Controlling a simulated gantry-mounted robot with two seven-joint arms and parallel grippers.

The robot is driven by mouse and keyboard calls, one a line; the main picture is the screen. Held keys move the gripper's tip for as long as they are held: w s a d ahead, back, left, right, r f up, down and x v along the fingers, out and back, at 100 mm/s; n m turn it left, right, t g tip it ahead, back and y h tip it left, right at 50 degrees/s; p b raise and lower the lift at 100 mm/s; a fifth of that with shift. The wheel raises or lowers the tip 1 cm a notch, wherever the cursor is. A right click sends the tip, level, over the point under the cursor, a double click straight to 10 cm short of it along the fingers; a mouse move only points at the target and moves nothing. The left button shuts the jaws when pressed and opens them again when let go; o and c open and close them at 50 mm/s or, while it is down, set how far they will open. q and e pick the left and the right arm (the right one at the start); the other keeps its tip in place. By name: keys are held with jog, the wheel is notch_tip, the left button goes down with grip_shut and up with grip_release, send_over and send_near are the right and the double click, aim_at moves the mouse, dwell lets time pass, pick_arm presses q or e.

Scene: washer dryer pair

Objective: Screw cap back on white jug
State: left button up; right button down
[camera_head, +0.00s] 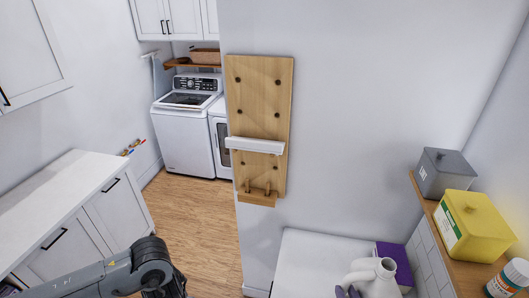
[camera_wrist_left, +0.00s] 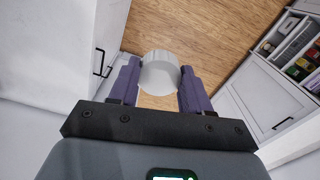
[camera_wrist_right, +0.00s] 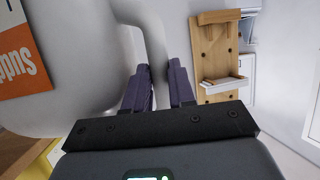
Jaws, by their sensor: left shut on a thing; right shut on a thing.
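The white jug (camera_head: 380,284) stands at the bottom right of the head view, on the white surface. Its round mouth (camera_head: 387,264) is bare. My right gripper (camera_head: 346,292) is at the jug's left side. In the right wrist view its purple fingers (camera_wrist_right: 160,68) are shut on the jug's curved handle (camera_wrist_right: 151,32); the jug body (camera_wrist_right: 70,90) fills the left of that view. My left gripper (camera_wrist_left: 160,68) is shut on the round white cap (camera_wrist_left: 159,75), above the wooden floor and well left of the jug. The cap is not visible in the head view.
A purple box (camera_head: 397,258) is close behind the jug. A shelf at right holds a grey box (camera_head: 446,174), a yellow container (camera_head: 478,225) and a white bottle (camera_head: 510,280). A wooden peg board (camera_head: 262,100) hangs on the wall. A white counter (camera_head: 65,200) is at left.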

jog(key=shift+r, duration=0.1)
dwell(0.5)
jog(key=s+a+r+n+g+y, duration=0.1)
jog(key=a+r+n+y, duration=0.3)
jog(key=a, duration=0.6)
jog(key=s+a+r+n+g+y, duration=0.2)
jog(key=a+r+n+y, duration=0.2)
jog(key=a, duration=0.7)
jog(key=shift+r+y, duration=0.4)
jog(key=shift+r, duration=0.3)
jog(key=shift+s, duration=0.1)
jog(key=shift+f, duration=0.1)
pick_arm(q)
jog(key=shift+d, duration=0.1)
jog(key=w+d+r+m, duration=0.4)
jog(key=d+r+m, duration=0.9)
jog(key=r+m, duration=0.4)
jog(key=w+d+r+m, duration=0.4)
jog(key=d+r+m, duration=0.8)
jog(key=r+m, duration=0.5)
jog(key=shift+w+d+m, duration=0.15)
jog(key=shift+d+m, duration=0.15)
jog(key=shift+d, duration=0.05)
